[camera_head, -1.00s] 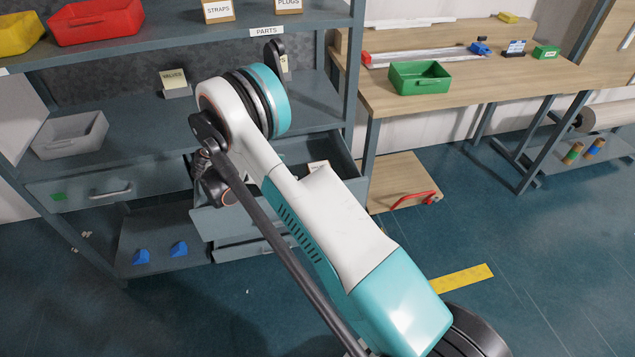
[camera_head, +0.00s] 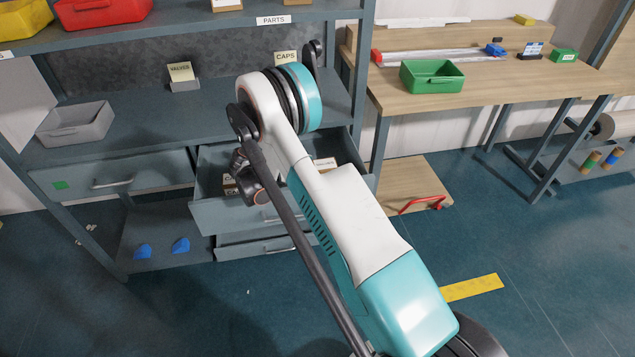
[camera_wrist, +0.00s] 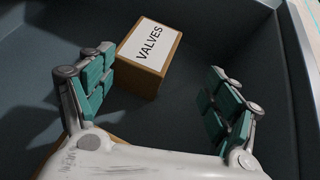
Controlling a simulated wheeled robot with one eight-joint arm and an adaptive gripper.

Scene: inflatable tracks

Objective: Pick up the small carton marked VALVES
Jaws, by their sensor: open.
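The small brown carton marked VALVES (camera_wrist: 150,56) stands in a dark grey drawer, its white labelled top facing up in the wrist view. My gripper (camera_wrist: 158,72) is open, its teal-padded fingers spread wide to the left and right of the carton. The carton lies toward the left finger, apparently a little beyond the fingertips, with no clear contact. In the head view a carton with a VALVES-like label (camera_head: 325,164) shows in the open drawer (camera_head: 238,216), right of my arm.
A grey bin (camera_head: 76,125) is at left. The drawer walls surround my gripper closely.

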